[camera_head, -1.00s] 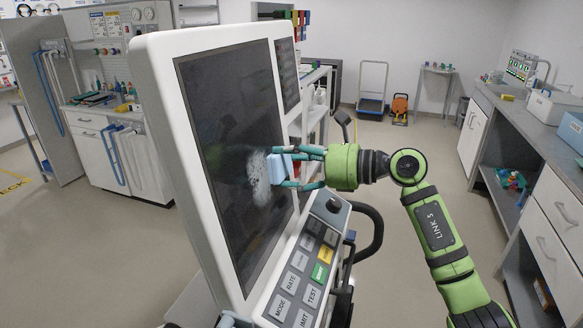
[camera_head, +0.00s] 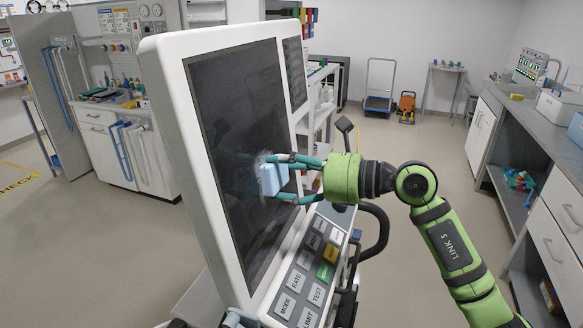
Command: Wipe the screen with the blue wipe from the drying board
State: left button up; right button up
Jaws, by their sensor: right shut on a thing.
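The ventilator's dark screen (camera_head: 233,110) in its white housing (camera_head: 178,130) stands upright at centre left, seen at a slant. A faint pale smear (camera_head: 254,172) shows on the screen beside the wipe. My right gripper (camera_head: 285,179) is shut on the light blue wipe (camera_head: 271,180), a small block-like pad. It holds the wipe at the lower middle of the screen; it looks to be against the glass, though the contact edge is hard to see. I cannot make out the drying board.
A keypad (camera_head: 312,275) with labelled buttons lies below the screen, with a black handle (camera_head: 375,235) to its right. A grey counter (camera_head: 530,125) with drawers runs along the right. The floor (camera_head: 415,150) behind is open.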

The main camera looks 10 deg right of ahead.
aim_at(272, 174)
jog(key=shift+s+a+p, duration=0.15)
jog(key=shift+s+a, duration=0.55)
jog(key=shift+s, duration=0.35)
jog(key=shift+s+a+p, duration=0.15)
jog(key=shift+s+a, duration=0.55)
jog(key=shift+s, duration=0.35)
jog(key=shift+w+a+r+p, duration=0.1)
jog(key=shift+r+p, duration=0.65)
jog(key=shift+r, duration=0.3)
jog(key=shift+w+d+b, duration=0.3)
jog(key=shift+w+b, duration=0.05)
jog(key=shift+w, duration=0.15)
jog(key=shift+w+d+b, duration=0.35)
jog(key=shift+w+d, duration=0.5)
jog(key=shift+w, duration=0.45)
jog(key=shift+w+d+b, duration=0.35)
jog(key=shift+w+d, duration=0.5)
jog(key=shift+w, duration=0.5)
jog(key=shift+w+d+b, duration=0.35)
jog(key=shift+w+d, duration=0.5)
jog(key=shift+w, duration=0.45)
